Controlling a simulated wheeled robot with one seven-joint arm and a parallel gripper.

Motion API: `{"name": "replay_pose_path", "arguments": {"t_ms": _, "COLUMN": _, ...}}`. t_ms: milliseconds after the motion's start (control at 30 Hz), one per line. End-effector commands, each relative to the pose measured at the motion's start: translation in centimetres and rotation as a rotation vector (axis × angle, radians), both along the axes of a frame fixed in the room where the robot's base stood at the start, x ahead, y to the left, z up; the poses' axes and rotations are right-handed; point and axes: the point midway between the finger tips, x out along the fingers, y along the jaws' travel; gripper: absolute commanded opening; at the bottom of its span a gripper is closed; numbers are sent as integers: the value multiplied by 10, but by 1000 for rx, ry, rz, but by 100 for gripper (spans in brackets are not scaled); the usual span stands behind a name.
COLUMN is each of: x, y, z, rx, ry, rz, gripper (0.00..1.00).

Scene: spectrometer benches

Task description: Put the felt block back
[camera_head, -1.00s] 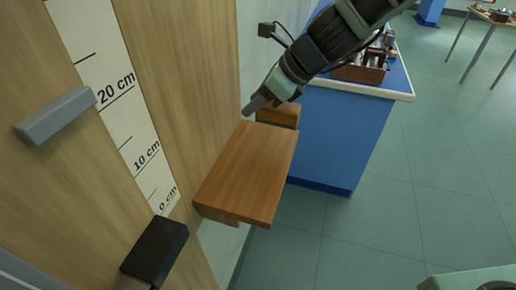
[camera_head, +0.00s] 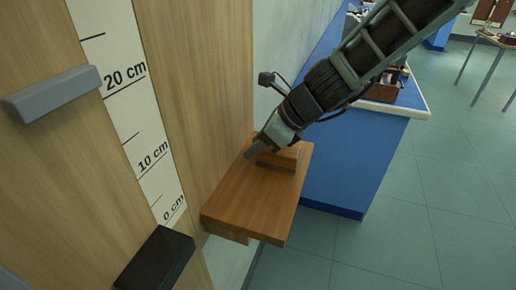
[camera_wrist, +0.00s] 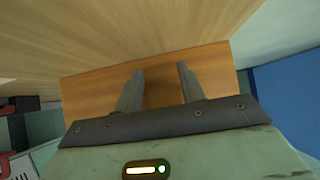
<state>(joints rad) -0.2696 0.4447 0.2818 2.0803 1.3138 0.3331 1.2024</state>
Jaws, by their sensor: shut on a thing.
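The felt block (camera_head: 284,159), wooden with a dark grey strip along its lower edge, is at the far end of the brown wooden shelf (camera_head: 250,205) in the head view. I cannot tell whether it touches the shelf or hangs just above it. My gripper (camera_head: 257,149) is shut on the block, coming from the upper right. In the wrist view, my gripper's two fingers (camera_wrist: 160,75) stand on either side of the brown block (camera_wrist: 162,92), with the shelf (camera_wrist: 218,68) behind; the finger hides part of the block in the head view.
A wooden board (camera_head: 215,90) with a centimetre scale (camera_head: 130,100) rises left of the shelf. A grey bar (camera_head: 52,93) and a black block (camera_head: 157,260) stick out from it. A blue bench (camera_head: 350,150) stands behind, right of the shelf. The shelf's near part is bare.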

Motion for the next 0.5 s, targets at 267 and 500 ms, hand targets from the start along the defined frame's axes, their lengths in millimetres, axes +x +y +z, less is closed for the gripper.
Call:
{"name": "replay_pose_path", "arguments": {"t_ms": 267, "x": 0, "y": -1, "z": -2, "rx": -2, "ry": 1, "rz": 0, "gripper": 53}}
{"name": "replay_pose_path", "arguments": {"t_ms": 500, "x": 0, "y": 0, "z": -2, "rx": -1, "ry": 0, "rz": 0, "gripper": 61}}
